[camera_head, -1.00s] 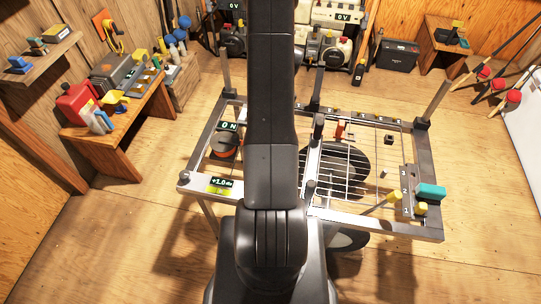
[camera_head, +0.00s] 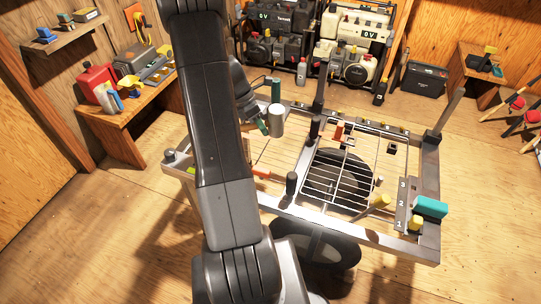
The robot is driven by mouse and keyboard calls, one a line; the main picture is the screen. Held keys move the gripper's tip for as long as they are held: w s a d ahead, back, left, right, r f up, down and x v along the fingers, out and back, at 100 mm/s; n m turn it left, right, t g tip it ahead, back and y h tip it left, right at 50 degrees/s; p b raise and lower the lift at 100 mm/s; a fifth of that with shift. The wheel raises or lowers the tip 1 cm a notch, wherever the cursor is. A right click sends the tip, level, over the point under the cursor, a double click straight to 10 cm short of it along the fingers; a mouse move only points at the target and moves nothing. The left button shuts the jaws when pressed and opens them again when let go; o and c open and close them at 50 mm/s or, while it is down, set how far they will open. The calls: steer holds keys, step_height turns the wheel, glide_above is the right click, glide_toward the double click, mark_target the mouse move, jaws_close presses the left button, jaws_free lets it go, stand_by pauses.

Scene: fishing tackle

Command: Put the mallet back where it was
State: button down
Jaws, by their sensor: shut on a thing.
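My gripper (camera_head: 255,110) is beside the arm, above the left part of the metal frame. It is partly hidden by my arm and small in view. It is shut on what looks like the mallet (camera_head: 277,121), a light grey cylinder with dark green parts close by.
The metal frame (camera_head: 405,246) has upright posts and a wire grid (camera_head: 345,187). A teal block (camera_head: 431,207) and yellow pieces (camera_head: 415,223) sit at its right corner. Left is a wooden bench (camera_head: 125,113) with tools. Open floor surrounds the frame.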

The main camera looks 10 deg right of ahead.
steer(key=n+t+b, duration=0.1)
steer(key=n, duration=0.1)
steer(key=d+f+n+t+b, duration=0.1)
steer(key=n, duration=0.2)
steer(key=shift+w+d+f+h, duration=0.1)
steer(key=shift+d+f+h, duration=0.05)
steer(key=shift+h, duration=0.25)
steer(key=n+t, duration=0.1)
steer(key=n+b, duration=0.1)
steer(key=n, duration=0.1)
steer(key=n+t+b, duration=0.1)
steer(key=n, duration=0.1)
steer(key=shift+w+d+t+y, duration=0.15)
steer(key=shift+w+t+y, duration=0.15)
step_height(320, 180, down, 10)
steer(key=b, duration=0.5)
steer(key=c, duration=1.3)
jaws_free()
steer(key=shift+o, duration=0.2)
